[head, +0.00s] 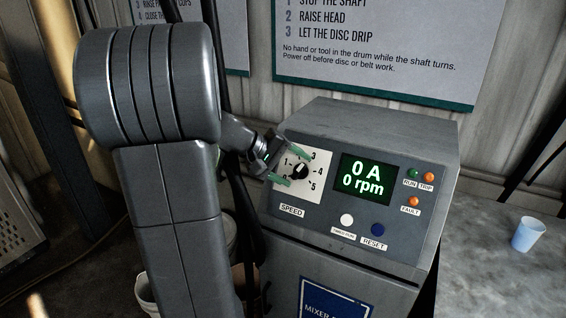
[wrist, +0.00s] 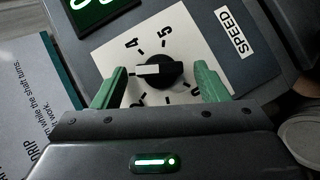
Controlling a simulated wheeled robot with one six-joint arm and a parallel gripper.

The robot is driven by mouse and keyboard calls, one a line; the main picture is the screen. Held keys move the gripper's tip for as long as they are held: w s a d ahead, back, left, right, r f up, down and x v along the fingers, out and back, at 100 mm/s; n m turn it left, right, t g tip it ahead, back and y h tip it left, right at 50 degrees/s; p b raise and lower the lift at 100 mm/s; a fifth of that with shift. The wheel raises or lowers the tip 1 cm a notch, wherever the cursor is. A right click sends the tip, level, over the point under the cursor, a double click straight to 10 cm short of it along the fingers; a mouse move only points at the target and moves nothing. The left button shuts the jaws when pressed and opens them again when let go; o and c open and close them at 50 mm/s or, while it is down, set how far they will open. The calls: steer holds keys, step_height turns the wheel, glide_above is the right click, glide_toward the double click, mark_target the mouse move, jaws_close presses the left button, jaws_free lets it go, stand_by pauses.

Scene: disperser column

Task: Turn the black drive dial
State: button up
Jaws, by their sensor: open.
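The black drive dial (head: 299,171) sits on a white plate with numbers, above a SPEED label on the grey control box. It also shows in the wrist view (wrist: 158,70), with a white pointer bar lying toward the left finger. My gripper (head: 293,167) is open, with green fingers around the dial's position. In the wrist view, my gripper (wrist: 162,69) has one finger on each side of the dial, with visible gaps to it. The fingers cover some of the scale numbers. I cannot tell how deep the fingertips reach.
RUN, TRIP and FAULT lamps are at right. A blue cup (head: 527,234) stands on the surface at far right.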

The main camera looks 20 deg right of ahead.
steer(key=v, duration=1.3)
steer(key=shift+a+r, duration=0.25)
steer(key=shift+r, duration=0.05)
steer(key=x, duration=1.4)
steer(key=shift+a, duration=0.15)
